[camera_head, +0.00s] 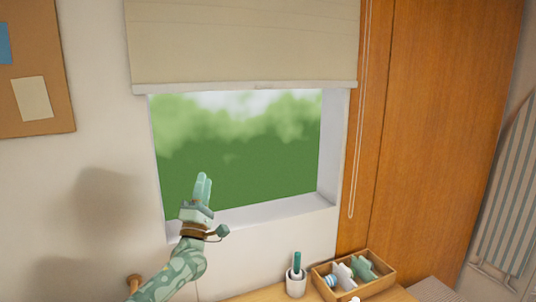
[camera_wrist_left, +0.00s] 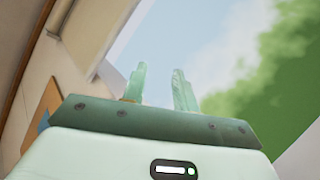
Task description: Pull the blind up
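The beige blind (camera_head: 240,42) covers the upper part of the window, and its pale bottom bar (camera_head: 245,87) hangs straight across. Below it the window pane shows green foliage (camera_head: 240,150). A thin pale cord loop (camera_head: 358,120) hangs at the right of the blind, in front of the wooden panel, and ends low. My left gripper (camera_head: 203,178) is raised in front of the lower left of the window, well left of the cord. In the left wrist view its two pale green fingers (camera_wrist_left: 160,85) stand apart with nothing between them. My right gripper is not seen.
A wooden tray (camera_head: 385,286) with several small items stands at the bottom right, beside a white cup (camera_head: 296,284) with a green thing in it. A pinboard (camera_head: 50,110) hangs at the left. A striped board (camera_head: 510,190) leans at the far right.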

